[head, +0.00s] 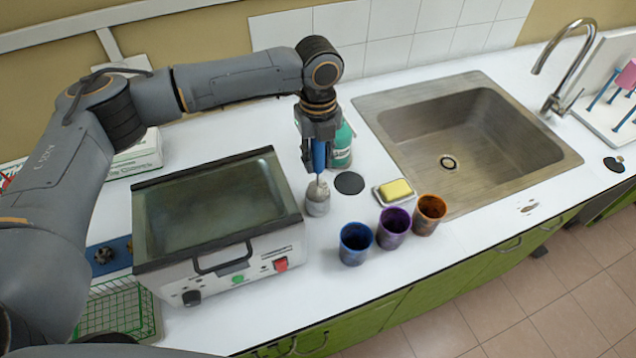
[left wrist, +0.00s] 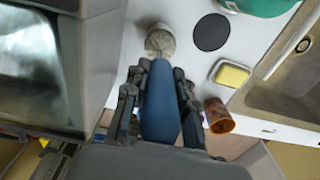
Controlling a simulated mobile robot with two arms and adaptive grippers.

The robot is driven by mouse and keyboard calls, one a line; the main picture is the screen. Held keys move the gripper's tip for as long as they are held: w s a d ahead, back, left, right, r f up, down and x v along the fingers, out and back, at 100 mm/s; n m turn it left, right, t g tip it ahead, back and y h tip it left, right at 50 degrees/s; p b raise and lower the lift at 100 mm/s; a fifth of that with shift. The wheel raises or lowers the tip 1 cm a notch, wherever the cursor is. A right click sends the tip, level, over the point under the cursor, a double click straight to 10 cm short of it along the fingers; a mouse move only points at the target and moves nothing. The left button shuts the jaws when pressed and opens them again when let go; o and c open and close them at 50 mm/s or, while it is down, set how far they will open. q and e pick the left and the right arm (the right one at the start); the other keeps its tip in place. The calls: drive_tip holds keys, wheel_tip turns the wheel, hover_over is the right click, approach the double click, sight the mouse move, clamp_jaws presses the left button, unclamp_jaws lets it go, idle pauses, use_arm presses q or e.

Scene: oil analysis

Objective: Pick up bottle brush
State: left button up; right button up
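The bottle brush has a blue handle (head: 319,155) and a pale lower end that meets a small grey holder (head: 317,199) on the counter. In the left wrist view the blue handle (left wrist: 160,100) lies between the fingers of my left gripper (left wrist: 158,85), and the grey holder (left wrist: 160,41) shows beyond it. My left gripper (head: 318,142) points down from above and is shut around the handle. The brush stands nearly upright over the holder; its bristle end is hidden. My right gripper is not in view.
A water bath (head: 215,205) stands close on the left. A green bottle (head: 342,147) is just behind the gripper. A black disc (head: 349,183), a yellow sponge (head: 396,190) in a dish and three cups, including a blue one (head: 355,243), are to the right, before the sink (head: 400,140).

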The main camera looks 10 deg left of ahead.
use_arm(q)
clamp_jaws()
